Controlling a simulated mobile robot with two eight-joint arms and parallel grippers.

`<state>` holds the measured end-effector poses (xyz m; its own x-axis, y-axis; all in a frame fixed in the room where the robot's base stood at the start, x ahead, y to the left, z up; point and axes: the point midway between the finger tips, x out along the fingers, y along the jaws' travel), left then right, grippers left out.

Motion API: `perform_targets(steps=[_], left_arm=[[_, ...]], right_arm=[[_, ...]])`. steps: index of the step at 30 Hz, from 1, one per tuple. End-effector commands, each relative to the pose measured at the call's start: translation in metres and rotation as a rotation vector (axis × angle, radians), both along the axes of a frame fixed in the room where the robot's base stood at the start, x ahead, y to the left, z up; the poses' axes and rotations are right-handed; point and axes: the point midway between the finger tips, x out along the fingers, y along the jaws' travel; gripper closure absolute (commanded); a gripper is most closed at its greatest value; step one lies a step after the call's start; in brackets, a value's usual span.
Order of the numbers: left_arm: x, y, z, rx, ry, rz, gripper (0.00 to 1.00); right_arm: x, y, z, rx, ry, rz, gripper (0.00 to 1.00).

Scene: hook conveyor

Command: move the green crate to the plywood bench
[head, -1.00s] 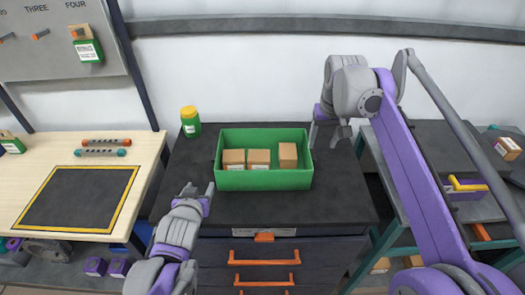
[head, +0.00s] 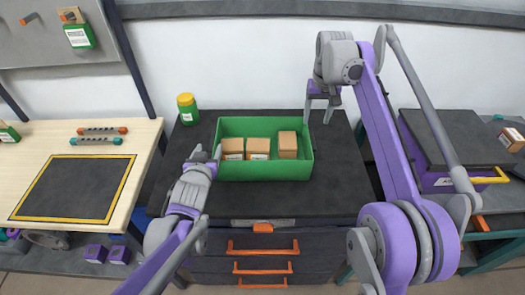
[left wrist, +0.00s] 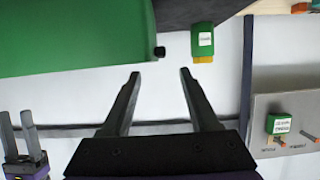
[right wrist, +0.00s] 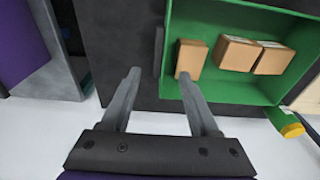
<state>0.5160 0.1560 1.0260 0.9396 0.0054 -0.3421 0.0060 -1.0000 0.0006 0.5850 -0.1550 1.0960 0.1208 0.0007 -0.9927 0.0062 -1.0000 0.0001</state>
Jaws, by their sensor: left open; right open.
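The green crate (head: 265,172) stands on a dark-topped drawer cabinet and holds three small cardboard boxes (head: 258,148). The plywood bench (head: 141,150) is to its left, with a yellow-edged dark mat on top. My left gripper (head: 206,152) is open and empty beside the crate's left end. In the left wrist view, a small dark knob on the crate (left wrist: 160,52) shows just beyond the open fingers. My right gripper (head: 322,102) is open by the crate's right end. In the right wrist view, a dark bar on the crate's end (right wrist: 159,52) lies between the fingertip lines; contact cannot be told.
A green jar with a yellow lid (head: 187,110) stands behind the crate's left end. Two coloured bars (head: 97,141) lie at the back of the bench. A pegboard (head: 55,40) hangs behind the bench. A dark-topped unit (head: 445,135) is on the right.

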Motion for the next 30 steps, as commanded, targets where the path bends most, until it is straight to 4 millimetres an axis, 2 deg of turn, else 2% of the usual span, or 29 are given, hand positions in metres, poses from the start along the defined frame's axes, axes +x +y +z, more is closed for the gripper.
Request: perform_targets(steps=[9,15,27,28,30], left_arm=[[0.053,0.001,-0.02,0.0,0.0,0.001,0.39],[0.074,0.001,-0.027,0.0,0.0,0.0,0.39],[0.08,0.001,-0.029,0.0,0.0,0.0,0.39],[0.08,0.001,-0.029,0.0,0.0,0.0,0.41],[0.08,0.001,-0.029,0.0,0.0,0.0,0.53]], right_arm=[[0.007,0.0,-0.055,0.0,0.0,0.0,0.39],[0.009,0.0,-0.078,0.0,0.0,0.0,0.39],[0.01,0.0,-0.084,0.0,0.0,0.0,0.39],[0.01,0.0,-0.084,0.0,0.0,0.0,0.41],[0.01,0.0,-0.084,0.0,0.0,0.0,0.53]])
